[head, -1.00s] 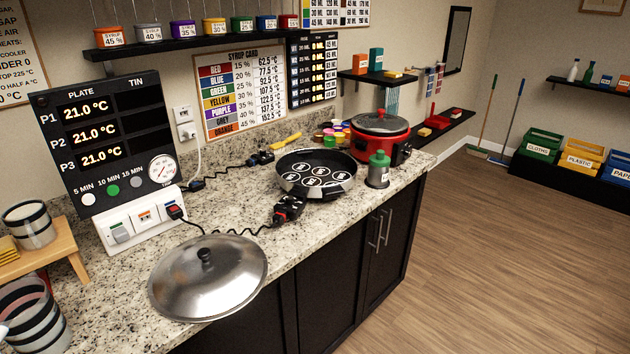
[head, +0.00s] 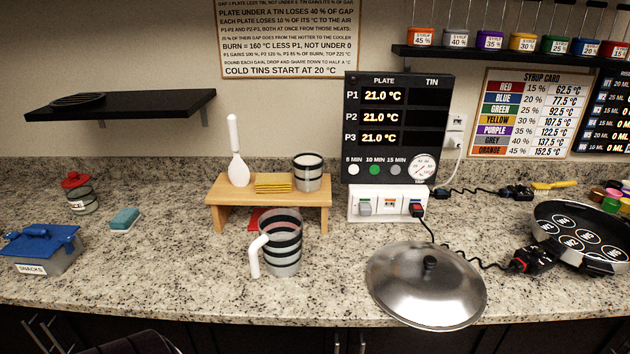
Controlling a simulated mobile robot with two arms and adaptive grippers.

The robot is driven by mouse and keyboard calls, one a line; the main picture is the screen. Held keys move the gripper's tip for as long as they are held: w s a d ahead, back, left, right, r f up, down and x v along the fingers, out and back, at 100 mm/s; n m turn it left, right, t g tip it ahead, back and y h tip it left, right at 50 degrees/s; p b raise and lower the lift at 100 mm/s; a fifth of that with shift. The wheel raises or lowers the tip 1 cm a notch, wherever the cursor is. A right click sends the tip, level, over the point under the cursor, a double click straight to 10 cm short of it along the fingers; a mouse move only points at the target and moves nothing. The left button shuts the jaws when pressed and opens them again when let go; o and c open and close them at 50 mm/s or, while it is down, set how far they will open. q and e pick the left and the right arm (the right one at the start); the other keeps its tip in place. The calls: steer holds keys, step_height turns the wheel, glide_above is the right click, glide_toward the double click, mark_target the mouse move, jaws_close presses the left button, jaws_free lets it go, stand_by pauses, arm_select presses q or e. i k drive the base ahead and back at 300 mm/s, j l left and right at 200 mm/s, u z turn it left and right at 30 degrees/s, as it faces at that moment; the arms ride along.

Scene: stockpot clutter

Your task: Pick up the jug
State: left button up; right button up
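The jug (head: 285,246) stands upright on the granite counter, in front of a small wooden stand. It is clear with dark horizontal bands, and its white handle (head: 256,256) points left. Nothing touches it from the front, and its upper part overlaps the stand's front edge in the picture. Neither of my grippers is in the head view. A dark shape at the bottom left edge is too cut off to identify.
A domed metal lid (head: 425,292) lies right of the jug.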

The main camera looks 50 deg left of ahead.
mark_target(281, 230)
steer(key=u, duration=1.7)
steer(key=l+u, duration=0.2)
steer(key=l, duration=0.9)
steer(key=k, duration=0.05)
